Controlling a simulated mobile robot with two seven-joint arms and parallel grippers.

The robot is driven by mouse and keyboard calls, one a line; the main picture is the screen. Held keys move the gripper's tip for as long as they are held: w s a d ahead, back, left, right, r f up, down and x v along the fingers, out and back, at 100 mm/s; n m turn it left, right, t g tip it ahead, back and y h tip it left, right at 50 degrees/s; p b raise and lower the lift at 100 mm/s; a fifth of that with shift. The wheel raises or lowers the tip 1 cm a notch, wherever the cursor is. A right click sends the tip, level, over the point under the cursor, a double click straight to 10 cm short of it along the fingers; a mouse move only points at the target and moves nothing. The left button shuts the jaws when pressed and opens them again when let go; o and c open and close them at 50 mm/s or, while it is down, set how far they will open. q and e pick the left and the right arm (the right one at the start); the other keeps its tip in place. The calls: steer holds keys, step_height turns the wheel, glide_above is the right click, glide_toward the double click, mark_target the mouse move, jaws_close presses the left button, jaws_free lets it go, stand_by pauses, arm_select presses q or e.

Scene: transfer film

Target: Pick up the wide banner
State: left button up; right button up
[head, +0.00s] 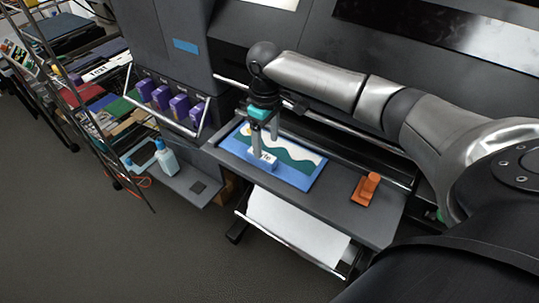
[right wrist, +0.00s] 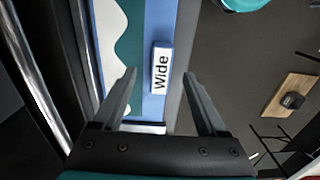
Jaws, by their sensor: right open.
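The wide banner (head: 297,170) lies flat on the grey shelf of the large printer. It has a blue border, a white and green wave picture and a small block with a "Wide" label (right wrist: 161,68) near its front edge. My right gripper (head: 263,152) is above the banner, pointing down at the label block. In the right wrist view, its two open fingers (right wrist: 160,85) stand on either side of the label, with nothing held between them. Whether the fingertips touch the banner cannot be told. My left gripper is not in view.
An orange tool (head: 367,188) sits on the shelf (head: 340,213) right of the banner. A white sheet (head: 295,228) hangs below. Purple cartridges (head: 179,106) and a spray bottle (head: 166,158) are at the left, beside a loaded rack (head: 75,95). The floor in front is clear.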

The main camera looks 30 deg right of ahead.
mark_target(267, 157)
steer(key=shift+s+f+b, duration=0.2)
steer(key=shift+f+b, duration=0.2)
steer(key=shift+f, duration=2.55)
jaws_close()
